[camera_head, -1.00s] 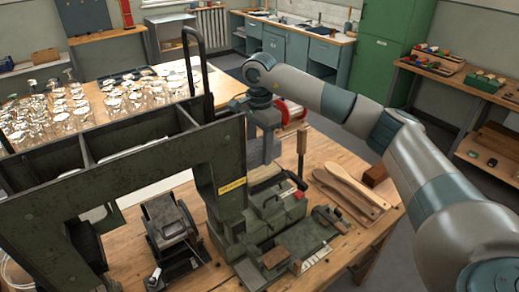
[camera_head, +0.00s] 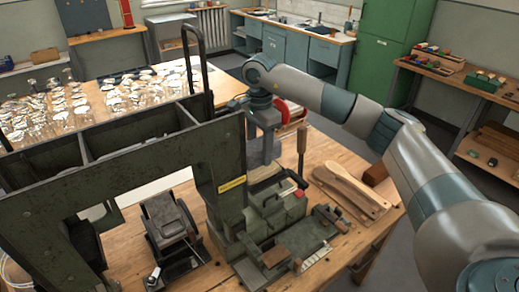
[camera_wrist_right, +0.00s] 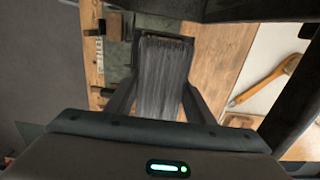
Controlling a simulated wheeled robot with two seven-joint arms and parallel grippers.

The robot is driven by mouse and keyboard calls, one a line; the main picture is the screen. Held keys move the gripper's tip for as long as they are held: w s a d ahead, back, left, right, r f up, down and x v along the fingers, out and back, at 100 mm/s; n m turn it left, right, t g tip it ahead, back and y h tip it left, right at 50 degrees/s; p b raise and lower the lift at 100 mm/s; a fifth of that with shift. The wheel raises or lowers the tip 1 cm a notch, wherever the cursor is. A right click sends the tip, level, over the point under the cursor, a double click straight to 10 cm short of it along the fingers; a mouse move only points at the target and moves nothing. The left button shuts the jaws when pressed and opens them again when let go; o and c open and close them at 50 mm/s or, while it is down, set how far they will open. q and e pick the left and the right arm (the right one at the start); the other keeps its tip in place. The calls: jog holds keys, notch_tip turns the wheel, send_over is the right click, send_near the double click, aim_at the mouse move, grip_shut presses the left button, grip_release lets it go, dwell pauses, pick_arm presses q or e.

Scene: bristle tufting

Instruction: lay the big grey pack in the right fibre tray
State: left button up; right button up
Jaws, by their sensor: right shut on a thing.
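The big grey pack (camera_wrist_right: 163,72), a ribbed dark grey bundle of fibres, fills the space between the two fingers of my right gripper (camera_wrist_right: 162,92) in the right wrist view. The gripper is shut on it. In the head view my right gripper (camera_head: 264,145) points down behind the dark green machine's upright; its fingertips and the pack are hard to make out there. The machine's top (camera_head: 186,146) has open compartments parted by dividers, left of the gripper. Which one is the right fibre tray I cannot tell for sure. My left gripper is not in view.
The machine has a tall black handle (camera_head: 187,60) and a green base unit (camera_head: 275,212) with a red knob. Wooden paddle-shaped pieces (camera_head: 345,188) lie at the right of the bench. Many glasses (camera_head: 130,92) stand on a table behind.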

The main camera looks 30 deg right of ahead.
jog(key=shift+f+b, duration=0.4)
jog(key=shift+f, duration=0.05)
dwell(0.4)
jog(key=o, duration=1.1)
jog(key=shift+o, duration=0.8)
jog(key=shift+o, duration=1.4)
jog(key=shift+r, duration=0.15)
jog(key=shift+r+p, duration=1.7)
jog(key=shift+r, duration=2.15)
